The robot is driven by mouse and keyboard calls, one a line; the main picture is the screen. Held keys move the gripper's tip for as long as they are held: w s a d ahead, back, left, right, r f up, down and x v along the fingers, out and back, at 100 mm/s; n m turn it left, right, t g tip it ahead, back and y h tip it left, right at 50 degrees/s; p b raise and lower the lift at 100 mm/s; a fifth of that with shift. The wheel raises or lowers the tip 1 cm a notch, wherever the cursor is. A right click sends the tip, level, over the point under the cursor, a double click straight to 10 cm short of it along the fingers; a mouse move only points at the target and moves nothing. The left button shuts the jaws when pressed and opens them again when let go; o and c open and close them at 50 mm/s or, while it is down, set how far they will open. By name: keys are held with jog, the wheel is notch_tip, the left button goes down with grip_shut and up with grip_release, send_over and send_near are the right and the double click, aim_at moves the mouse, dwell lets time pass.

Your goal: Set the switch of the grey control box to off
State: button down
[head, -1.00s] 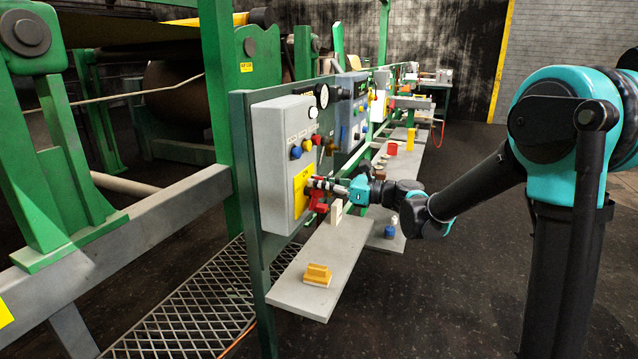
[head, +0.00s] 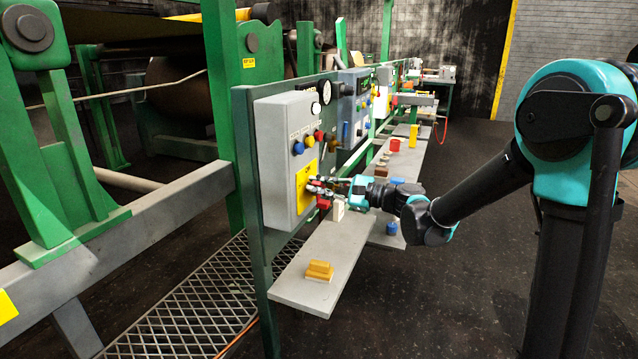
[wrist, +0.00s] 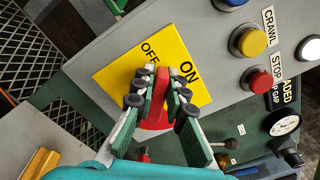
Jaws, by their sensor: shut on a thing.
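The grey control box (head: 280,135) is mounted on the green frame at the left of my gripper. Its yellow plate (wrist: 110,75) carries the words OFF and ON in the wrist view. The red switch handle (wrist: 157,112) stands in front of the plate, its upper end between the two words. My gripper (wrist: 150,95) is shut on the red handle, one finger on each side. In the head view my gripper (head: 318,188) is at the plate's lower part, and the fingers partly hide the red handle. I cannot tell the exact switch setting.
Blue, yellow and red buttons (wrist: 258,80) sit on the box beside the plate. A grey shelf (head: 300,287) below holds a yellow block (head: 319,270) and a white block (head: 338,210). A gauge (wrist: 284,122) is close by. The dark floor at right is open.

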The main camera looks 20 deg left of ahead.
jog(key=n, duration=0.3)
jog(key=f+n, duration=0.1)
jog(key=shift+s+f+n, duration=0.1)
jog(key=shift+s+n, duration=0.2)
jog(key=shift+s, duration=0.1)
jog(key=shift+s+f+n, duration=0.1)
jog(key=shift+f+n, duration=0.2)
jog(key=shift+n, duration=0.7)
jog(key=shift+f+n, duration=0.25)
jog(key=shift+n, duration=0.75)
jog(key=c, duration=1.5)
grip_release()
jog(key=shift+c, duration=0.2)
jog(key=s+d, duration=0.1)
jog(key=d, duration=1.1)
